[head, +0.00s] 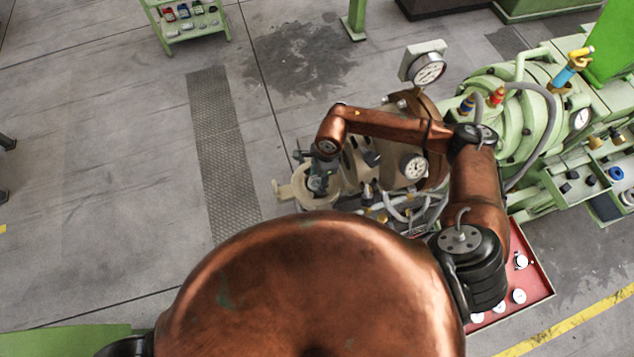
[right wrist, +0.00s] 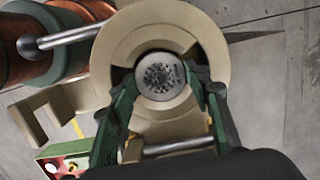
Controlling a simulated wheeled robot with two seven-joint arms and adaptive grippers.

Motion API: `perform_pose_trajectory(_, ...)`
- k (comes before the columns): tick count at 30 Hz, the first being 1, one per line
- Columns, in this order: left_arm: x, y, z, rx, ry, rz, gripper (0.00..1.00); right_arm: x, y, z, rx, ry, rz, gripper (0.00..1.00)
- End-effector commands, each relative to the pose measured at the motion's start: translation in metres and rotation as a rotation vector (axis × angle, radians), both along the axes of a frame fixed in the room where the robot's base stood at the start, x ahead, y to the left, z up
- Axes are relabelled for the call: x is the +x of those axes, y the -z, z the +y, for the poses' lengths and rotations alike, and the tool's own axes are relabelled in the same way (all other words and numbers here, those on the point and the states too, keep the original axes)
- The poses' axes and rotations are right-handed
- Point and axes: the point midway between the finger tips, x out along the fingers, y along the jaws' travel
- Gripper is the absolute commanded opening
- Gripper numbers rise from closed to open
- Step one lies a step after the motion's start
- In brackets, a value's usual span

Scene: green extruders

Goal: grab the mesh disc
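The mesh disc (right wrist: 160,76) is a small round grey piece with a dark speckled centre. In the right wrist view it sits in the middle of a beige round head (right wrist: 205,38). My right gripper (right wrist: 163,85) has its green fingers on the left and right sides of the disc, with the tips close to its rim. I cannot tell whether they touch it. In the head view my right gripper (head: 318,182) is at the beige front end (head: 293,192) of the extruder, and the disc cannot be made out there. My left gripper is not in view.
Pressure gauges (head: 428,69) and grey hoses (head: 400,212) stand close around my right arm. The green extruder body (head: 515,112) is to the right. A red tray (head: 538,284) with white round pieces lies lower right. The floor to the left is clear around a metal grating (head: 222,150).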

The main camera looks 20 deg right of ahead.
Motion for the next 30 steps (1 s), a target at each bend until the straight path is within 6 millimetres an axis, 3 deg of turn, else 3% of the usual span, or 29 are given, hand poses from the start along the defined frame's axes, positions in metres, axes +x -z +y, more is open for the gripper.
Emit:
perform_pose_trajectory(4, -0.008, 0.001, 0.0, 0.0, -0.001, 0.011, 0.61, 0.0, 0.0, 0.0, 0.0, 0.001, 0.0, 0.32)
perform_pose_trajectory(13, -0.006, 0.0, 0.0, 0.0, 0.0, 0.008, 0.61, 0.0, 0.0, 0.0, 0.0, 0.001, -0.001, 0.12)
perform_pose_trajectory(20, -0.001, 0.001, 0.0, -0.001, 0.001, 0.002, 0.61, 0.001, -0.002, 0.0, 0.001, 0.001, -0.002, 0.12)
perform_pose_trajectory(25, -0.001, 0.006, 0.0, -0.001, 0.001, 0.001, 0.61, 0.001, -0.019, 0.0, 0.001, 0.0, -0.004, 0.12)
perform_pose_trajectory(30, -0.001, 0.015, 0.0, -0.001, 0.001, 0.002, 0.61, 0.001, -0.053, 0.0, 0.0, -0.001, -0.005, 0.12)
